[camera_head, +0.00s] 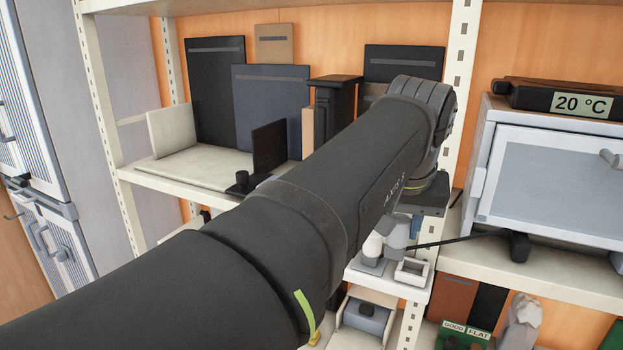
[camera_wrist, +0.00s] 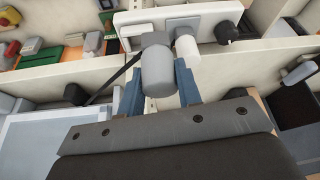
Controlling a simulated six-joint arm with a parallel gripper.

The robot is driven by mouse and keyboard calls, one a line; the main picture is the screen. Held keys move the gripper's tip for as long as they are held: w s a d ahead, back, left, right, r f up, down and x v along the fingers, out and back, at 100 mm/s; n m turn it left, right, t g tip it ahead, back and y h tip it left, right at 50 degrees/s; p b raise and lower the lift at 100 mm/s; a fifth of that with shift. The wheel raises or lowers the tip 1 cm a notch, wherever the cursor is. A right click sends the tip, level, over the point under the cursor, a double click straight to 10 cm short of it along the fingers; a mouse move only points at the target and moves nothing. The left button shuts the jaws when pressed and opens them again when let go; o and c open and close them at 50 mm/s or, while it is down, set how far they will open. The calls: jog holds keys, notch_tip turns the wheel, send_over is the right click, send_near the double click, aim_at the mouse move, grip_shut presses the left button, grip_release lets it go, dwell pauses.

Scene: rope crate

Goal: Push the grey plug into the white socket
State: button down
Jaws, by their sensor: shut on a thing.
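The grey plug (camera_wrist: 158,78) is a rounded cylinder with a squarer head. It sits between the blue fingers of my gripper (camera_wrist: 157,74), which is shut on it. It also shows in the head view (camera_head: 397,234), below the end of my arm, with a black cable running right. The white socket (camera_head: 411,272) is a square, open-topped frame on a small white shelf, just below and slightly right of the plug. In the wrist view the socket (camera_wrist: 136,30) is beyond the plug and partly hidden by it. I cannot tell whether plug and socket touch.
A white cylinder (camera_head: 372,246) on a grey plate stands close left of the socket; it also shows in the wrist view (camera_wrist: 188,50). The cable leads to a black block (camera_head: 519,246) by a grey cabinet (camera_head: 555,185). A shelf post (camera_head: 459,90) rises beside my wrist.

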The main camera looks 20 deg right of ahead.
jog(key=s+a+f, duration=0.3)
jog(key=s+f, duration=0.2)
jog(key=s, duration=0.1)
jog(key=shift+a, duration=0.3)
send_over(412, 263)
jog(key=s+a, duration=0.1)
jog(key=s, duration=0.1)
jog(key=shift+w, duration=0.2)
dwell(0.4)
jog(key=shift+f, duration=1.3)
dwell(2.5)
jog(key=c, duration=0.9)
grip_release()
jog(key=shift+c, duration=0.2)
